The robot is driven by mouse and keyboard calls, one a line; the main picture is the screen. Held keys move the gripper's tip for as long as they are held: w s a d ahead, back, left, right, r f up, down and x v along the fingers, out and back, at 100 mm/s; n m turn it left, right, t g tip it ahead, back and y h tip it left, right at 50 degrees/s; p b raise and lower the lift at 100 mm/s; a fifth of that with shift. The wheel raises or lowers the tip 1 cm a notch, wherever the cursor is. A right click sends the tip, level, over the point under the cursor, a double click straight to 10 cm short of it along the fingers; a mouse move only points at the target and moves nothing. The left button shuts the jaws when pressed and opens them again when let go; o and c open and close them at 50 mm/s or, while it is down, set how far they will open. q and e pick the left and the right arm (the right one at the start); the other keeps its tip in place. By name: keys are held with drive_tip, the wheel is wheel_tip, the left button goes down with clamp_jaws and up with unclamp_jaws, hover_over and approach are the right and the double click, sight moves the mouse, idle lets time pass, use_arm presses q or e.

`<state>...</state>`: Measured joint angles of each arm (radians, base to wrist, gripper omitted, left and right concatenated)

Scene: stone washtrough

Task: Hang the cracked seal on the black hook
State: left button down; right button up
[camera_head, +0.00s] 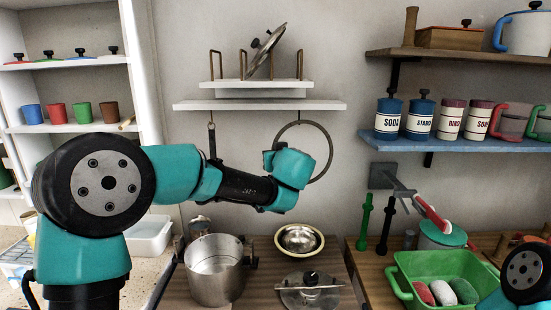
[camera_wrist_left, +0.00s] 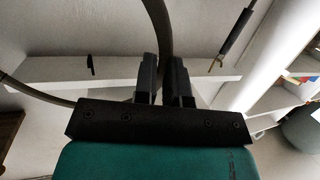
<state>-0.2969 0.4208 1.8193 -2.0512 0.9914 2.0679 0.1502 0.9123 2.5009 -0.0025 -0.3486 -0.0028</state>
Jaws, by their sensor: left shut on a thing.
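The seal is a large thin grey-brown ring (camera_head: 331,152), upright below the white wall shelf in the head view. Its curved band also shows in the left wrist view (camera_wrist_left: 156,18). My left gripper (camera_wrist_left: 164,68) is shut on the band, which passes between its fingers. In the head view my teal wrist hides the fingers and part of the ring. A small black hook (camera_wrist_left: 91,65) sits at the shelf in the left wrist view, apart from the band between the fingers. I cannot make out the crack, or whether the ring touches the hook. My right gripper is out of view.
The wall shelf (camera_head: 325,105) is above the ring. A dark-sleeved tool (camera_head: 211,140) hangs from it at left, also visible in the left wrist view (camera_wrist_left: 236,38). Below stand a steel pot (camera_head: 215,275), a bowl (camera_head: 299,239) and a lid (camera_head: 310,297).

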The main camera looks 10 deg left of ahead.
use_arm(q)
drive_tip(key=shift+w, duration=0.15)
drive_tip(key=w+a+f, duration=0.1)
drive_tip(key=w+a, duration=0.1)
drive_tip(key=w, duration=0.7)
drive_tip(key=shift+a+f, duration=0.2)
drive_tip(key=shift+f, duration=0.15)
idle(1.0)
drive_tip(key=shift+w, duration=0.1)
idle(0.5)
drive_tip(key=c, duration=0.5)
unclamp_jaws()
idle(0.7)
